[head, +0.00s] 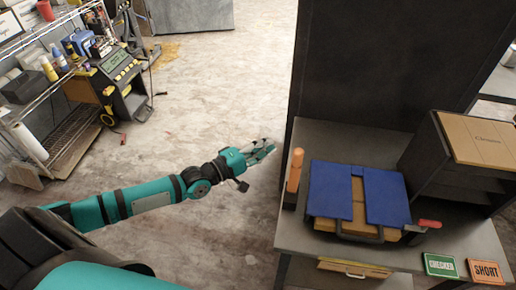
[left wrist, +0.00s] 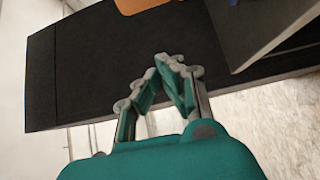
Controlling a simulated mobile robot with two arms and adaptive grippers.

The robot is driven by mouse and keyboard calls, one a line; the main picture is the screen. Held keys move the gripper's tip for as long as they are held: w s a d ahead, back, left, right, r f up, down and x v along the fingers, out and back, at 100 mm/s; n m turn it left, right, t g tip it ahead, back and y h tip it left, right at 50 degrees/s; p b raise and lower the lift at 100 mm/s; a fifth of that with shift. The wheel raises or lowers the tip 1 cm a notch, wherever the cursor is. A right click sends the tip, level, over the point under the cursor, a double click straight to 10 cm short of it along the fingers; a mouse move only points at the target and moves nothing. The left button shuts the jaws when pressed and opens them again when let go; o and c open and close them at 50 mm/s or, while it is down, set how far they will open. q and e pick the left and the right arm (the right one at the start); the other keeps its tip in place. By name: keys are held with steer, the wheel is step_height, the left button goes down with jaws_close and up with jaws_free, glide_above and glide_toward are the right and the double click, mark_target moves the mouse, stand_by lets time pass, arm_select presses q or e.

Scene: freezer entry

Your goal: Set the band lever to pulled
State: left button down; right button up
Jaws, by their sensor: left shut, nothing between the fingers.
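An orange upright handle (head: 295,171) stands at the left edge of the grey workbench (head: 345,135). A red-handled lever (head: 429,223) sticks out to the right at the front right corner of a brown box (head: 342,226) with blue covers. I cannot tell from the pictures which of these is the band lever. My left gripper (head: 270,147) is shut and empty, left of the bench and apart from the orange handle. In the left wrist view its fingertips (left wrist: 172,62) meet in front of a dark panel. My right gripper is not in view.
Blue covers (head: 386,196) lie over the box, with a dark bar at its front. A dark cabinet (head: 450,178) stands at the right. CHECKER (head: 440,265) and SHORT (head: 486,271) signs are at the front right. Open floor lies left of the bench.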

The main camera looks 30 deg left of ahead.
mark_target(295, 173)
arm_select(q)
steer(key=d+p, duration=0.1)
steer(key=w+d+p, duration=0.1)
steer(key=d, duration=0.1)
steer(key=d+p, duration=0.2)
steer(key=shift+w+d, duration=0.1)
steer(key=shift+w, duration=0.25)
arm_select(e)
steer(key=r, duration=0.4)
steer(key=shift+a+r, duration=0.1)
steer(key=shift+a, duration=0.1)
